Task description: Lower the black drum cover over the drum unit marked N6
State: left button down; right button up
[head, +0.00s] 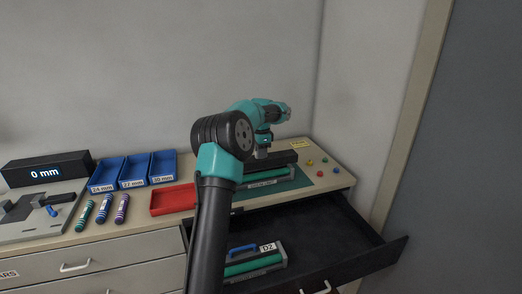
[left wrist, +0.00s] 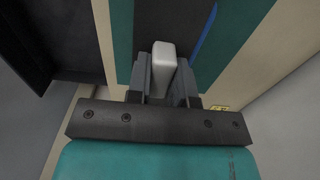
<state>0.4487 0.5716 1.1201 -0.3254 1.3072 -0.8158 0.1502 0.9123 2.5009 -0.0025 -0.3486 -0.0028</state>
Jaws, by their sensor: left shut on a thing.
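The black drum cover (head: 285,158) is at the back right of the counter, directly above a drum unit with a green roller (head: 268,178) on a green mat (head: 298,181). The label on that unit is too small to read. I cannot tell whether cover and unit touch. My left gripper (head: 262,153) points down at the cover. In the left wrist view my gripper (left wrist: 163,75) is shut on a pale grey grip (left wrist: 163,62), with the dark cover top (left wrist: 175,18) beyond it. My right gripper is not in view.
An open drawer (head: 330,232) below holds another drum unit labelled D2 (head: 255,262) with a blue handle. A red tray (head: 172,199), blue bins (head: 134,170), several marker-like tubes (head: 104,208) and a 0 mm display (head: 46,172) stand left. Small coloured knobs (head: 321,173) sit right.

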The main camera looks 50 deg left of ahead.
pick_arm(q)
jog(key=shift+f, duration=3.25)
jog(key=c, duration=0.9)
grip_release()
jog(key=shift+r, duration=0.1)
notch_tip(320, 180, up, 17)
jog(key=shift+r, duration=0.1)
send_over(261, 172)
notch_tip(261, 172, down, 16)
jog(key=shift+r, duration=0.15)
